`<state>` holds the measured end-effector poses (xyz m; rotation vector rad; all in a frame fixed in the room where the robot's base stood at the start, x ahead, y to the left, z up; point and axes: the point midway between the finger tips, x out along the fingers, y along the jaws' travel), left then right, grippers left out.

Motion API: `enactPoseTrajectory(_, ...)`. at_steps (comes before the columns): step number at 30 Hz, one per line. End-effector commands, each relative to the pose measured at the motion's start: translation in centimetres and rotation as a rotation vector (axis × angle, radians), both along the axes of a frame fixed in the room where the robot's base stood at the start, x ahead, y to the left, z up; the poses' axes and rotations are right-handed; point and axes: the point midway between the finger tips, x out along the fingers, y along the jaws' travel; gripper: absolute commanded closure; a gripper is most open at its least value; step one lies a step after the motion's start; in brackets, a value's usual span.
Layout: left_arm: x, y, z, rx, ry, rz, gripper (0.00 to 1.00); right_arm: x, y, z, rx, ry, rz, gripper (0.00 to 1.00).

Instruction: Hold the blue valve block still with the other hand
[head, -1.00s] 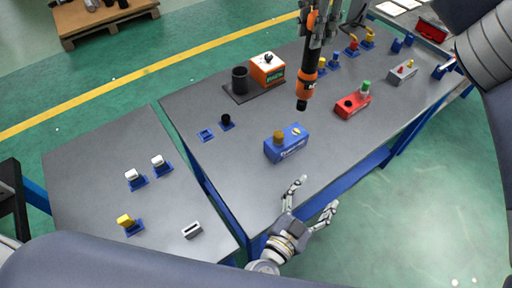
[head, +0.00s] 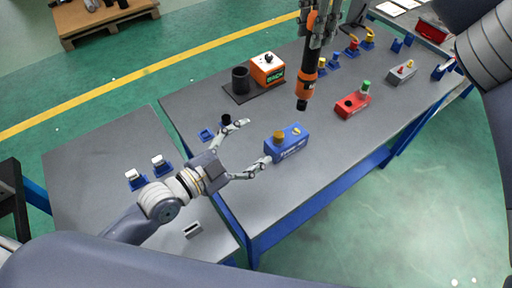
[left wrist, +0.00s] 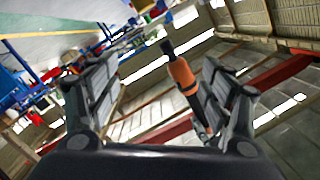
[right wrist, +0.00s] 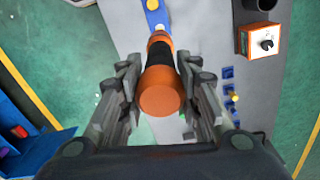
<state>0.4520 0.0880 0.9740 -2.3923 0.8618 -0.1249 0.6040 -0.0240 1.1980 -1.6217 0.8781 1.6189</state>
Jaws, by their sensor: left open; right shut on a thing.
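The blue valve block (head: 288,150), with a brass knob and a yellow part on top, stands on the long grey table (head: 225,225). My left gripper (head: 257,141) is open at the block's left end. Its lower fingertip is right beside the block; I cannot tell whether it touches. The left wrist view shows its spread fingers with nothing between them. My right gripper (head: 318,32) is shut on an orange and black power tool (head: 308,82), tip down above the table behind the block. In the right wrist view the tool (right wrist: 160,90) partly covers the blue block (right wrist: 154,16).
A red valve block (head: 352,105) and a grey block (head: 402,74) stand to the right. An orange box (head: 268,70) and a black cup (head: 240,80) stand behind. The table in front of the block is clear.

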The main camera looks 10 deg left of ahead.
Motion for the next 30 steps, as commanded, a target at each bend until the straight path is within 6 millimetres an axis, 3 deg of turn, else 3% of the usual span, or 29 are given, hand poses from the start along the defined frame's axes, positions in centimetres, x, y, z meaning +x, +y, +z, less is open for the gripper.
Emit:
enactPoseTrajectory(5, 2.2, -1.2, -3.5, -0.116, 0.237, -0.031, 0.27, 0.0, 0.0, 0.2, 0.002, -0.003, 0.000, 1.00)
enactPoseTrajectory(12, 4.3, -1.2, -7.1, -0.212, 0.491, -0.005, 0.27, 0.0, 0.0, 0.2, 0.002, -0.003, 0.000, 1.00)
enactPoseTrajectory(22, 5.5, -1.4, -8.8, -0.252, 0.595, 0.021, 0.27, 0.0, 0.0, 0.2, 0.002, -0.003, 0.000, 1.00)
enactPoseTrajectory(30, 8.2, -4.1, -10.2, -0.254, 0.592, 0.020, 0.27, 0.0, 0.0, 0.2, 0.002, -0.003, 0.000, 1.00)
